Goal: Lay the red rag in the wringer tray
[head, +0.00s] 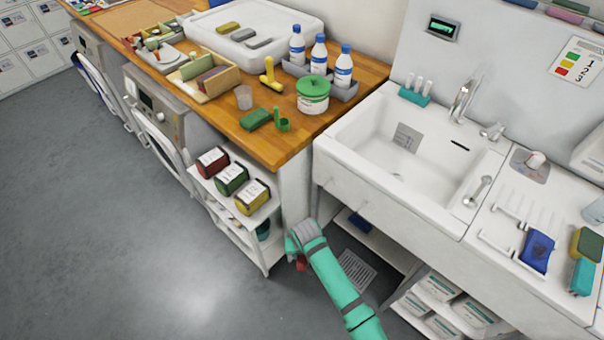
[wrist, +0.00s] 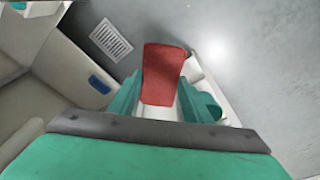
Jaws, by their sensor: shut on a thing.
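The red rag (wrist: 163,75) is a folded red piece between my gripper's two green fingers (wrist: 160,103) in the wrist view. In the head view only a small red part of the rag (head: 302,264) shows below my gripper (head: 296,255). My gripper is shut on the rag, low over the floor, in front of the gap between the wooden counter and the sink. I cannot tell whether this is the wringer tray.
The wooden counter (head: 270,148) holds bottles, a green tub and boxes. A shelf cart (head: 250,218) stands left of my gripper; open floor lies beyond.

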